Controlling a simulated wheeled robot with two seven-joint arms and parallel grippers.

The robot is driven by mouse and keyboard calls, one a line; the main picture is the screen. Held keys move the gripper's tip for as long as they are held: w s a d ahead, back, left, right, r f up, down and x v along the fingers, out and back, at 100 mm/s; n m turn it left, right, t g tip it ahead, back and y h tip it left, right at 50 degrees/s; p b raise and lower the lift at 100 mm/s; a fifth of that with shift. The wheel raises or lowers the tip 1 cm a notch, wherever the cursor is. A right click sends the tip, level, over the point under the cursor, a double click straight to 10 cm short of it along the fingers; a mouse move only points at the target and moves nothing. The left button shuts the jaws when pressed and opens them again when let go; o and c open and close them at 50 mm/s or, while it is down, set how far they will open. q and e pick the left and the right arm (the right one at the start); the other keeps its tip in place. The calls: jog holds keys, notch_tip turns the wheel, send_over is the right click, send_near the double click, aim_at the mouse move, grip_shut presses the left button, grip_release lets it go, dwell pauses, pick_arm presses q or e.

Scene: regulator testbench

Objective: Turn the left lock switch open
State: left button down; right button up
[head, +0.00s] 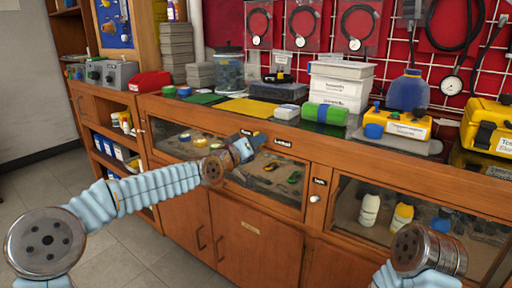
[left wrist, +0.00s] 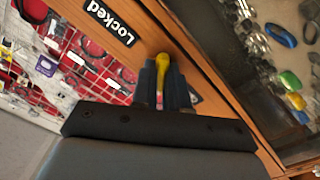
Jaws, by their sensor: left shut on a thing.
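The left lock switch shows as a yellow lever (left wrist: 162,64) in the left wrist view, next to a black "Locked" label (left wrist: 110,22) on the wooden cabinet front. My left gripper (left wrist: 164,84) is shut on the lever, with one dark finger on each side of it. In the head view my left gripper (head: 246,148) is at the upper front rail of the cabinet, and it hides the switch there. The "Locked" label (head: 283,142) is just right of it. My right arm is at the lower right, and its gripper is out of view.
A white knob (head: 314,198) is on the post to the right, below a small black label (head: 319,181). Glass display fronts with bottles (head: 370,210) and small items lie along the cabinet. Boxes and a yellow tester (head: 398,124) crowd the top.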

pick_arm(q)
jog(key=shift+n+b, duration=0.5)
jog(key=shift+n, duration=0.4)
pick_arm(e)
jog(key=shift+d+f, duration=0.25)
jog(key=shift+f, duration=0.4)
jog(key=shift+w, duration=0.1)
pick_arm(q)
jog(key=c, duration=1.1)
grip_release()
jog(key=shift+c, duration=0.2)
jog(key=shift+s, duration=0.1)
pick_arm(e)
jog(key=shift+f, duration=0.1)
pick_arm(q)
jog(key=b+v, duration=0.3)
jog(key=v, duration=1)
jog(key=shift+s+a+b, duration=0.25)
jog(key=shift+b, duration=0.05)
pick_arm(e)
jog(key=shift+w+d+f, duration=0.15)
jog(key=shift+d+f, duration=0.15)
jog(key=shift+f, duration=0.55)
jog(key=shift+w+d+f, duration=0.1)
jog(key=shift+d+f, duration=0.2)
jog(key=shift+f, duration=0.5)
